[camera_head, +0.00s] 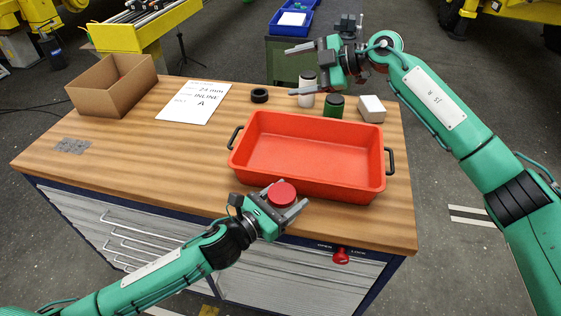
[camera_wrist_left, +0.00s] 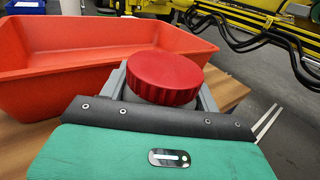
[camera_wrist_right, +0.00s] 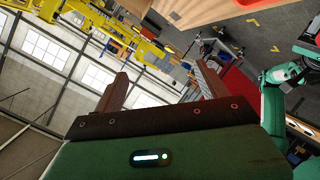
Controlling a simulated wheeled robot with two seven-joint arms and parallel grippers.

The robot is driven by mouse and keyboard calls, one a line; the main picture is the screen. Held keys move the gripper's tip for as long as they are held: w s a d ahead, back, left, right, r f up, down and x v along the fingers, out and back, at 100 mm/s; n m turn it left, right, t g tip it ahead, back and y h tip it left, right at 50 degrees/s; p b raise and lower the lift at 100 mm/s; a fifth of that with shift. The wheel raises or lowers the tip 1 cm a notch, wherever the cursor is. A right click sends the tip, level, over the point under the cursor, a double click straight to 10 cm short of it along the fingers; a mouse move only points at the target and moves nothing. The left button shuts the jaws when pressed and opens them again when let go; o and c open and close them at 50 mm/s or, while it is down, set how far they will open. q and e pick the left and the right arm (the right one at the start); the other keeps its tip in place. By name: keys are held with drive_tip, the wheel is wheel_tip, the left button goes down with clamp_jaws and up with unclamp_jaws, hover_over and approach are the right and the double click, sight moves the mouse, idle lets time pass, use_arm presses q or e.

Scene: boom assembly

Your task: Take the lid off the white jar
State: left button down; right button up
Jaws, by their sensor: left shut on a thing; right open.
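My left gripper (camera_head: 285,201) is shut on a round red lid (camera_head: 281,193) with a ridged side, at the front edge of the tray. The red lid also shows in the left wrist view (camera_wrist_left: 164,76), between the grey fingers.
The red tray (camera_head: 315,122) is empty. A dark green jar (camera_head: 334,106), a white block (camera_head: 371,109) and a black ring (camera_head: 259,95) stand behind it. A paper sheet (camera_head: 195,101) and an open cardboard box (camera_head: 112,88) lie left. The bench's left front is mostly clear.

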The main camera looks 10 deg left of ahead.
drive_tip(key=s+a+f+n+g+h, duration=0.1)
drive_tip(key=s+a+g+h, duration=0.15)
drive_tip(key=s+a, duration=0.35)
drive_tip(key=h, duration=1.1)
hover_over(281, 193)
drive_tip(key=shift+m+t, duration=0.4)
drive_tip(key=shift+t, duration=0.05)
drive_tip(key=f, duration=0.9)
drive_tip(key=shift+w+a, duration=0.1)
drive_tip(key=shift+a, duration=0.2)
drive_tip(key=shift+d+f, duration=0.2)
drive_tip(key=shift+f, duration=3.9)
